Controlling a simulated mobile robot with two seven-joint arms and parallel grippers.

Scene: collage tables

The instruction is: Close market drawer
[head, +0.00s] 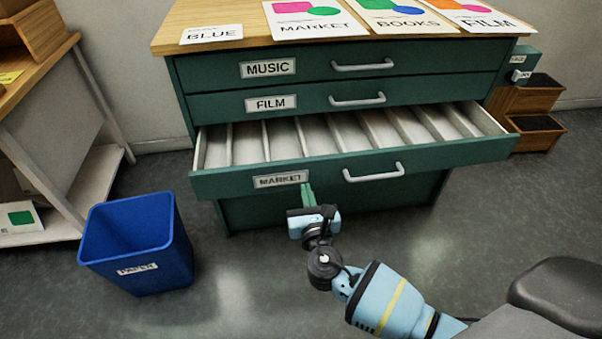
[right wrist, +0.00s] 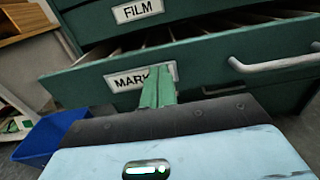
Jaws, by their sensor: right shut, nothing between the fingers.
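The market drawer (head: 330,172) is the third drawer of the green cabinet, and it stands pulled out. Its inside shows white dividers and empty compartments. Its front carries a MARKET label (head: 280,181) and a silver handle (head: 374,173). My left gripper is in neither view.
The MUSIC drawer (head: 330,84) and FILM drawer (head: 320,110) above are shut. Posters and a BLUE card (head: 212,33) lie on the wooden top. A blue PAPER bin (head: 138,245) stands left on the floor, beside a shelf.

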